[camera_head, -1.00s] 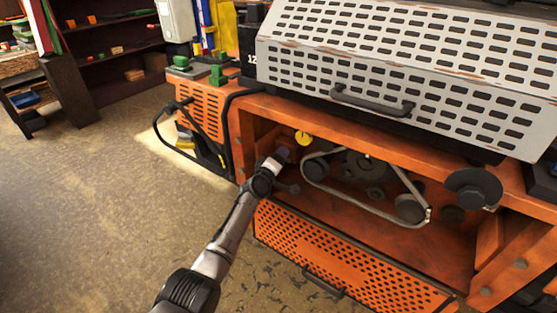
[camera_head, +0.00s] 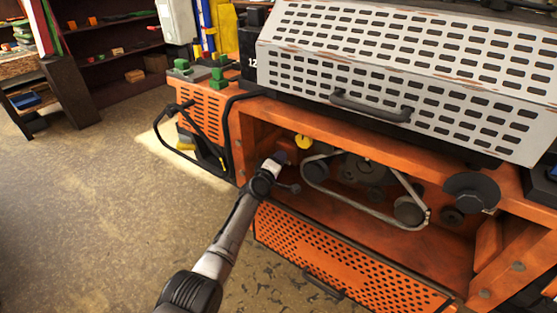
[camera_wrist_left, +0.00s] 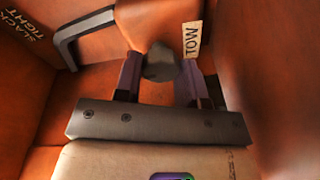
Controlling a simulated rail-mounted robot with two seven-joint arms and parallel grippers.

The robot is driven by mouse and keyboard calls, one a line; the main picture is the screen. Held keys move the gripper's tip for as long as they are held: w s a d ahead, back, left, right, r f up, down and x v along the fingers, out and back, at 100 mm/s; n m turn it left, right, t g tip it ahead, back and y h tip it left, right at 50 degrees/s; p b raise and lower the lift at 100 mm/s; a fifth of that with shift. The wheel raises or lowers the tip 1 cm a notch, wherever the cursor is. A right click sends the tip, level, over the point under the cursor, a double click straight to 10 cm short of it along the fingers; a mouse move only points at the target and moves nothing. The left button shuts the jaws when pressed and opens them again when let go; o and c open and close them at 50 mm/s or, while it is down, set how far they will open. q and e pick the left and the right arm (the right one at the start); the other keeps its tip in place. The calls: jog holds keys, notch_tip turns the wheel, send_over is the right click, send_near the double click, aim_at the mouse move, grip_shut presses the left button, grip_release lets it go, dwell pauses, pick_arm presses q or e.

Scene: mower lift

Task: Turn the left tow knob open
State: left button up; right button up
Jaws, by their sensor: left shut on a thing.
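The tow knob (camera_wrist_left: 160,62) is a dark, rounded knob beside a pale "TOW" label (camera_wrist_left: 192,42) in the left wrist view. My left gripper (camera_wrist_left: 160,75) has one finger on each side of it and is shut on it. In the head view my left gripper (camera_head: 279,158) reaches into the left end of the orange machine's open bay, and the knob is hidden there behind the gripper. The knob's exact angle is hard to read. My right gripper is in neither view.
A grey handle (camera_wrist_left: 68,50) stands near a "SLACK TIGHT" marking in the wrist view. In the head view, a yellow round part (camera_head: 303,142) and a belt (camera_head: 350,205) on pulleys lie close right of my gripper. A perforated orange panel (camera_head: 340,262) hangs below.

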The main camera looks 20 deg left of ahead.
pick_arm(q)
jog(key=n+p, duration=0.1)
jog(key=n, duration=0.2)
jog(key=shift+r+g+p, duration=0.15)
jog(key=shift+g+p, duration=0.15)
jog(key=shift+p, duration=0.1)
jog(key=shift+n+p, duration=0.4)
jog(key=shift+n, duration=0.6)
jog(key=o, duration=0.9)
